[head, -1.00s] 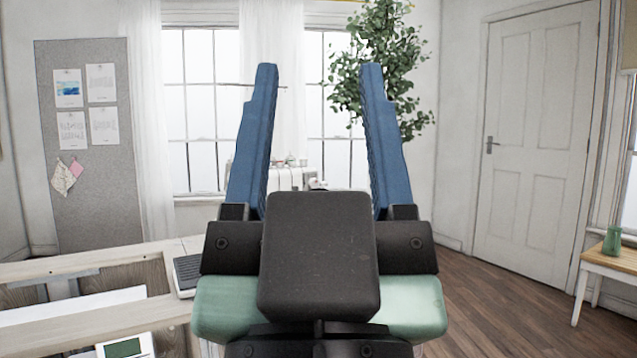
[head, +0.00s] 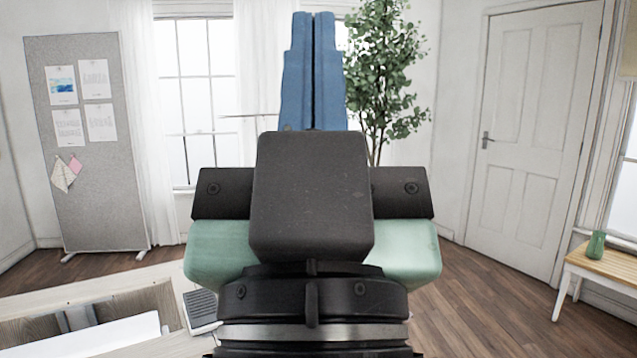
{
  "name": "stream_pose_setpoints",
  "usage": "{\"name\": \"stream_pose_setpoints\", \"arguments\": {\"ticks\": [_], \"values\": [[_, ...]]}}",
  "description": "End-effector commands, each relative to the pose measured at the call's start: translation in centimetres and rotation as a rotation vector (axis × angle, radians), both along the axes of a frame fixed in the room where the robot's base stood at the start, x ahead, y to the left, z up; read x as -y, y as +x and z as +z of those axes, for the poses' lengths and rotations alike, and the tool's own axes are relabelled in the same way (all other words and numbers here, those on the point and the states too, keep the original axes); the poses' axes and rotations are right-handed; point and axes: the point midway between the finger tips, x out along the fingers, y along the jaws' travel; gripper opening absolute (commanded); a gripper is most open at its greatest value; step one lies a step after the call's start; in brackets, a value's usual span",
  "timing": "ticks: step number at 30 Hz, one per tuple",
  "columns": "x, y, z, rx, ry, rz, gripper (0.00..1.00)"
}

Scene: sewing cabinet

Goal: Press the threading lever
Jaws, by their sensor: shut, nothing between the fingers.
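My gripper (head: 313,18) fills the middle of the head view, its two blue fingers pointing up and pressed together with nothing between them. Its dark and green body hides much of what lies behind it. No threading lever can be made out. A pale wooden cabinet (head: 95,288) shows at the lower left, with an open recess holding a white surface (head: 90,338). My gripper is to the right of this visible part of the cabinet.
A small device with dark keys (head: 201,311) lies at the cabinet's right edge. A grey pin board (head: 88,200) stands at the back left, and a tall plant (head: 385,70) stands behind my gripper. A small table (head: 610,268) with a green vase (head: 596,245) is at right. Wooden floor lies clear before the door (head: 540,150).

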Motion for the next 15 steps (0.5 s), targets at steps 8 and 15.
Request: {"name": "stream_pose_setpoints", "arguments": {"ticks": [8, 15], "values": [[0.0, 0.0, 11.0, 0.0, -0.001, 0.001, 0.0], [0.0, 0.0, 14.0, 0.0, 0.0, 0.001, 0.0]]}}
